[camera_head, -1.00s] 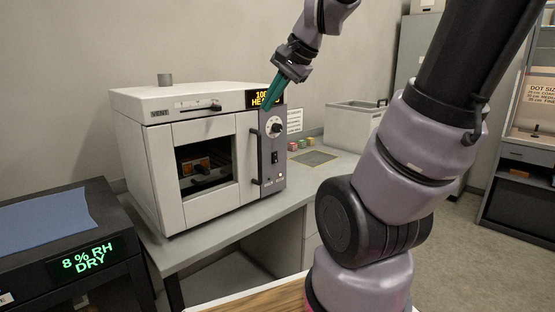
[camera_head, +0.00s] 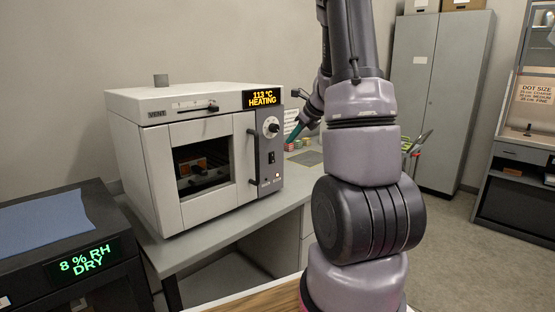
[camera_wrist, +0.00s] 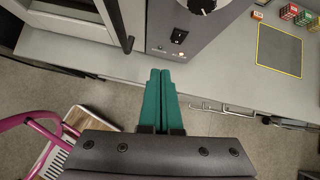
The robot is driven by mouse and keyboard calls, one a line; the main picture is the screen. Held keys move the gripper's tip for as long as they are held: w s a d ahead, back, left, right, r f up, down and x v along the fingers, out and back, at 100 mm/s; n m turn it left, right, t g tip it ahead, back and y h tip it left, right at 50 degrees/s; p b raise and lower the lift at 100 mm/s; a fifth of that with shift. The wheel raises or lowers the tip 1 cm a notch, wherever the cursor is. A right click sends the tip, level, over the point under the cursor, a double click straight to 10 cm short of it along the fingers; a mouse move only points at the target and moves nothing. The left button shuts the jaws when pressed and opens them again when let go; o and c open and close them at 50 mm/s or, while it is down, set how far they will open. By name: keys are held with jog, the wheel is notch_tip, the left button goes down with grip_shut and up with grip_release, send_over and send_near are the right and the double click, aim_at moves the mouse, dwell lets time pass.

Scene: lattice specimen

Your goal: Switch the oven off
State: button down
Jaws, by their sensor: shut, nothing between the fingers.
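The white oven (camera_head: 206,119) stands on the bench with its door shut. Its display (camera_head: 263,98) reads 113 °C HEATING. The grey control panel carries a dial (camera_head: 271,127), a black rocker switch (camera_head: 271,158) and a small lit lamp (camera_head: 278,179) below. In the wrist view the dial (camera_wrist: 201,4), the rocker switch (camera_wrist: 179,36) and the lamp (camera_wrist: 182,52) lie just beyond my fingertips. My gripper (camera_wrist: 160,72) has its green fingers shut and empty, apart from the panel. In the head view my gripper (camera_head: 291,139) is low beside the panel's right edge, partly behind my arm.
The oven's dark vertical door handle (camera_head: 253,157) stands out left of the panel. Small coloured blocks (camera_wrist: 290,12) and a yellow-edged dark mat (camera_wrist: 279,49) lie on the bench right of the oven. A dark unit reading 8 % RH DRY (camera_head: 88,258) stands at left.

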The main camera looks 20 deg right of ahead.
aim_at(272, 158)
jog(key=d+f+m, duration=0.1)
jog(key=d+f, duration=0.1)
jog(key=shift+w+d+f+m, duration=0.2)
jog(key=shift+w+d+m, duration=0.15)
jog(key=shift+w+m, duration=0.05)
jog(key=w+r+x, duration=0.1)
jog(key=w+x, duration=0.1)
jog(key=x, duration=1.1)
jog(key=shift+a+r, duration=0.25)
jog(key=shift+r, duration=0.1)
